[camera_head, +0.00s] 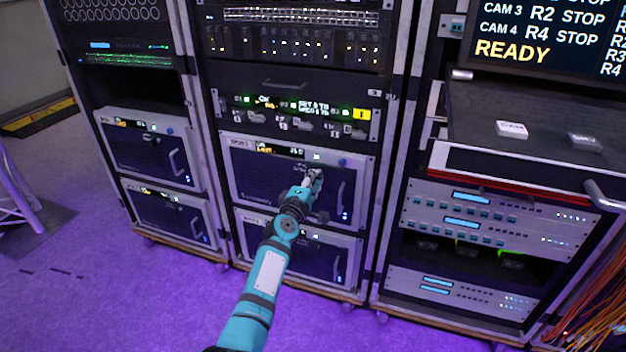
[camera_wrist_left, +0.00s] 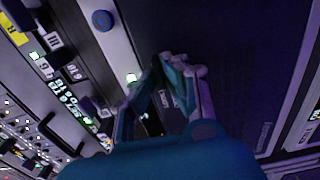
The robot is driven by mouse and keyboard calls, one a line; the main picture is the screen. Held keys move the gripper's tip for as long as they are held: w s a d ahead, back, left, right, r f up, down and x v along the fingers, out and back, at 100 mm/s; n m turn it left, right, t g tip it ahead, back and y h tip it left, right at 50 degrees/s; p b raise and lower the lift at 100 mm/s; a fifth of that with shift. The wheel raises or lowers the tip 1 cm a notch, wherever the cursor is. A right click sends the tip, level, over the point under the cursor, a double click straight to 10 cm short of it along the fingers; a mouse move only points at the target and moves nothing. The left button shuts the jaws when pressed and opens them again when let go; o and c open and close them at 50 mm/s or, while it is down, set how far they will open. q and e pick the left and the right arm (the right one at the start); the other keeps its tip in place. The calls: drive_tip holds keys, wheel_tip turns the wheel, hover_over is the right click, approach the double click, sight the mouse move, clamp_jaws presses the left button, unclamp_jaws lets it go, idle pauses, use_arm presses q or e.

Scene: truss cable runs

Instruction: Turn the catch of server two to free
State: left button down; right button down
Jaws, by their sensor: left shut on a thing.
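The server (camera_head: 250,185) in the middle rack, upper of the two large units there, has a dark front, a pale top strip with an amber display, and a handle (camera_head: 340,197) at its right. My left gripper (camera_head: 314,180) reaches its front, just left of the handle. In the left wrist view, the left gripper (camera_wrist_left: 180,75) has its fingers close together against the dark panel, shut on the catch. The catch itself is hidden by the fingers, so I cannot tell how it is turned. Small white lettering shows beside the fingers. My right gripper is not in view.
A similar server (camera_head: 300,250) sits directly below, partly behind my left arm. The left rack holds two more servers (camera_head: 150,150). A shelf with a white key marked CAM (camera_head: 511,129) juts out at the right, under a screen (camera_head: 550,40). The purple floor in front is clear.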

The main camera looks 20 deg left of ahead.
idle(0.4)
use_arm(q)
drive_tip(key=c, duration=1.4)
unclamp_jaws()
drive_tip(key=shift+c, duration=0.2)
